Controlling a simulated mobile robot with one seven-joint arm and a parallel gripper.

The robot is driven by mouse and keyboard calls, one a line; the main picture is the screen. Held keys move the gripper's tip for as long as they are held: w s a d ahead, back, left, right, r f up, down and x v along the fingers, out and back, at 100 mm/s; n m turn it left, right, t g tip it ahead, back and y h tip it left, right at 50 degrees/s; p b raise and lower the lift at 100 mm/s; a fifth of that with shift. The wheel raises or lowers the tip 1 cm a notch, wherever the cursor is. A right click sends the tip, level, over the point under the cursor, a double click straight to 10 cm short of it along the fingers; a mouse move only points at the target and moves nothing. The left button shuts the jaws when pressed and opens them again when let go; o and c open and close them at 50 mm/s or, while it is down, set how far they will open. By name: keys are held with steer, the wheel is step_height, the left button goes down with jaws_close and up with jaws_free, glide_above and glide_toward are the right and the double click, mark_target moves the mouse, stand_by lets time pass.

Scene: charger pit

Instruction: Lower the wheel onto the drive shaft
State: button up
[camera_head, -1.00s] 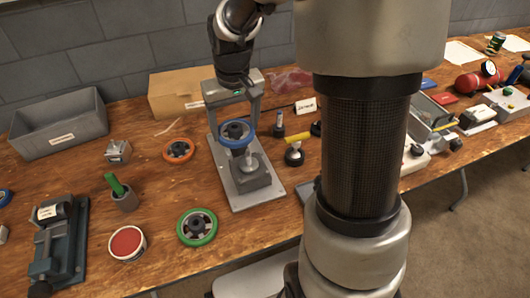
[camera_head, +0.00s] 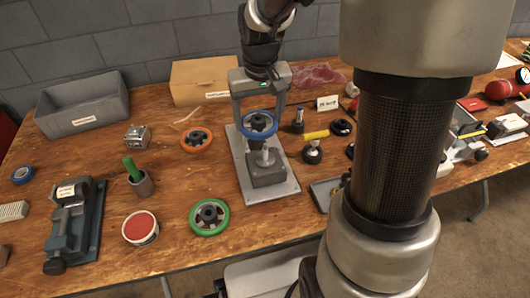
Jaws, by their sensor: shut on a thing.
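The blue-rimmed wheel (camera_head: 244,125) with a dark hub is held by my gripper (camera_head: 259,119). My gripper's two fingers reach down on either side of the wheel and are shut on its rim. The drive shaft (camera_head: 265,156), a short metal post, stands upright on a grey block (camera_head: 267,176) on a light base plate (camera_head: 285,188). In the picture the wheel shows just above the shaft and slightly left of it. A gap appears between them, but the exact alignment and height are hard to tell. The wheel hides whatever lies directly behind it.
An orange wheel (camera_head: 184,146) and a green wheel (camera_head: 196,222) lie left of the plate. A knobbed black part (camera_head: 312,153) and a yellow-handled tool (camera_head: 315,135) lie close on its right. A cardboard box (camera_head: 203,82) and grey bin (camera_head: 82,104) stand behind.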

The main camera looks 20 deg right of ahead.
steer(key=s+r+m+p, duration=0.2)
steer(key=s+r+p, duration=0.1)
steer(key=p, duration=0.1)
steer(key=s+r+m+p, duration=0.2)
steer(key=s+r+p, duration=0.1)
steer(key=p, duration=0.1)
steer(key=shift+a+m+h, duration=0.1)
steer(key=shift+m+h, duration=0.3)
steer(key=shift+s+f, duration=0.1)
steer(key=shift+s, duration=0.1)
steer(key=b, duration=0.3)
glide_above(265, 146)
steer(key=shift+w+f, duration=0.1)
steer(key=shift+f, duration=2.2)
steer(key=shift+f+b, duration=2.65)
steer(key=shift+f, duration=0.45)
steer(key=o, duration=1.3)
steer(key=c, duration=0.4)
steer(key=shift+r, duration=0.1)
